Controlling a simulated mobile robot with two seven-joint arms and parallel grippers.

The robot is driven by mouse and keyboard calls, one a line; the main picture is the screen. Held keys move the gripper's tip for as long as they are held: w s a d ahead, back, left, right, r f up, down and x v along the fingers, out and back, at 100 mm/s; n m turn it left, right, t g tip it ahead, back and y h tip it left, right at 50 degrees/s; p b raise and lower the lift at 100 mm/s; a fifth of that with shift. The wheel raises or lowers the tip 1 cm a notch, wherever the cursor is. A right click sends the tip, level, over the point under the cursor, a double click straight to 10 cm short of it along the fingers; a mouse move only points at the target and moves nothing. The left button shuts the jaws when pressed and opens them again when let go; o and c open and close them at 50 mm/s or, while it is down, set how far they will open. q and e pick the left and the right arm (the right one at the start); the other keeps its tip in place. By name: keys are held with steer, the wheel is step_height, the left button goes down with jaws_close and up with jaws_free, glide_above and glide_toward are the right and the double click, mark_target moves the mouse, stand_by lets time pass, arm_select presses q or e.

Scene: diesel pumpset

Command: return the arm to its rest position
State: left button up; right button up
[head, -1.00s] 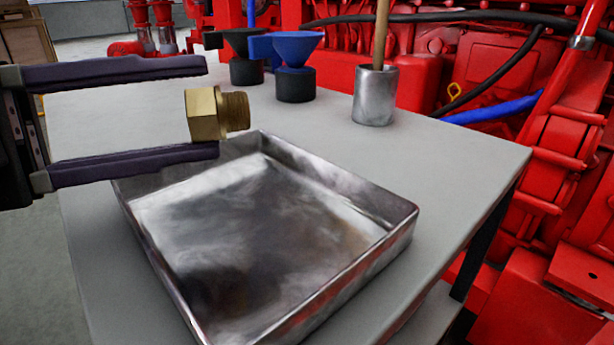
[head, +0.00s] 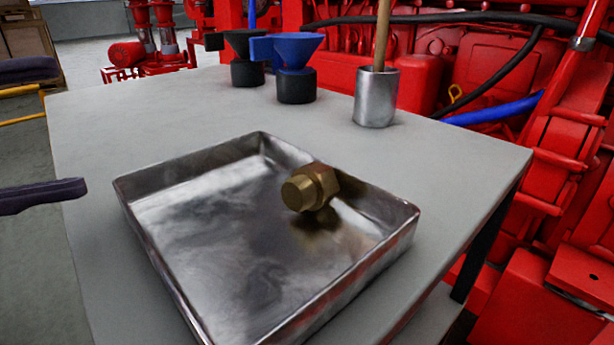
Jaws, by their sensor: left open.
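My left gripper (head: 72,128) is at the left edge of the head view, with only its two dark fingers showing. They are wide apart, with nothing between them. The gripper is left of the metal tray, clear of it. A brass hex plug (head: 311,188) lies on its side in the tray, near its right rear wall. My right gripper is not in view.
The metal tray (head: 165,265) sits on a grey table (head: 120,112). A black funnel (head: 243,45), a blue funnel (head: 296,50) and a metal cup (head: 376,97) with a wooden handle stand at the back. A red engine (head: 480,80) is behind and right.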

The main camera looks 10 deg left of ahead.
arm_select(q)
steer(key=w+a+r+n+t+y+p, duration=0.4)
steer(key=r+n+t+y+p, duration=0.2)
steer(key=r+n+y+p, duration=0.3)
steer(key=w+a+r+n+t+y+p, duration=0.5)
steer(key=r+n+y+p, duration=0.3)
steer(key=r+n, duration=0.3)
steer(key=s+d+f+n+g+p, duration=0.2)
steer(key=s+d+f+g+p, duration=0.15)
steer(key=s+g+p, duration=0.2)
steer(key=s+d+f+n+g+h+p, duration=0.1)
steer(key=s+d+f+g+p, duration=0.1)
steer(key=s+d+g+p, duration=0.4)
steer(key=s+d+f+n+g+p, duration=0.2)
steer(key=s+f+g+p, duration=0.15)
steer(key=s, duration=0.45)
step_height(320, 180, up, 37)
steer(key=p, duration=3.6)
steer(key=shift+s+a+g, duration=0.15)
steer(key=shift+s+g, duration=0.1)
steer(key=shift+g, duration=0.15)
